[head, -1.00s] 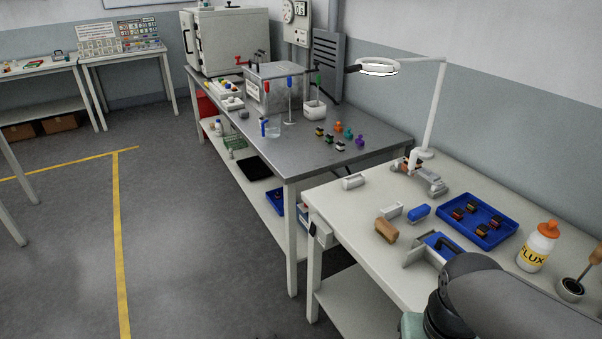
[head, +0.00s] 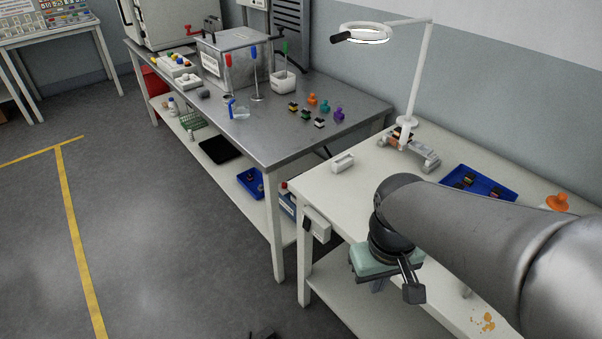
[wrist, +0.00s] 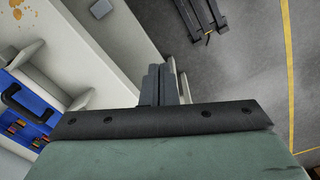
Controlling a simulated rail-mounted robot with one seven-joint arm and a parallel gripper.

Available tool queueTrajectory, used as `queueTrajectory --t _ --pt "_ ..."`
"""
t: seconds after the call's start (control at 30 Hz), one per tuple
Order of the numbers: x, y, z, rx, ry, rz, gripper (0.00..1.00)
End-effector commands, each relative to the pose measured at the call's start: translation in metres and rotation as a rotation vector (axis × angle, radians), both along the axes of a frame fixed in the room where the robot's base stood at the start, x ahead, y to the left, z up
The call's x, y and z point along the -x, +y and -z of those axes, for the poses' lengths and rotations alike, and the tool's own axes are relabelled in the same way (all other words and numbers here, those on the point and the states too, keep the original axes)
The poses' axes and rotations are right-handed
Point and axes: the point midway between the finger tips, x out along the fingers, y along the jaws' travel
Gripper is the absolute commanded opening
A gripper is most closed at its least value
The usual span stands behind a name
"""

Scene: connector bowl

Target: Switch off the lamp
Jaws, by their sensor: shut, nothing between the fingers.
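The lamp (head: 365,33) is a white ring head with a black grip on a jointed white arm, standing at the back of the near white bench. Its ring looks bright. A small pale box with a black part (head: 306,223) is fixed at the bench's front left corner; I cannot tell whether it belongs to the lamp. My gripper (head: 377,286) points downward by the bench's front edge, well below and apart from the lamp, its fingers mostly hidden under its teal body. In the wrist view my gripper (wrist: 162,88) has its fingers together with nothing held.
The white bench holds a grey fixture (head: 425,158) by the lamp's foot, a small white block (head: 343,162) and a blue tray (head: 450,176). My arm hides the bench's middle. A grey metal table (head: 285,143) with several small items adjoins at left. Open floor lies in front.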

Motion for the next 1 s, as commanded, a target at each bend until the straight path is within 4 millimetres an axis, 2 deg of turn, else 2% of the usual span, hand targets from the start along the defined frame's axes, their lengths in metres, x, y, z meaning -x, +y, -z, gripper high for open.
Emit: queueTrajectory --t 0.17,0.3,0.4,0.5,0.6,0.7,1.0 --pt "-0.088 0.033 0.002 0.078 0.041 -0.597 0.0" --pt "-0.161 0.08 0.02 0.101 0.073 -1.153 0.0" --pt "-0.201 0.114 0.039 0.095 0.08 -1.496 0.0" --pt "-0.229 0.142 0.056 0.086 0.073 -1.757 0.0" --pt "-0.247 0.161 0.069 0.077 0.064 -1.928 0.0" --pt "-0.255 0.171 0.075 0.074 0.055 -2.017 0.0" --pt "-0.257 0.173 0.076 0.074 0.054 -2.043 0.0"
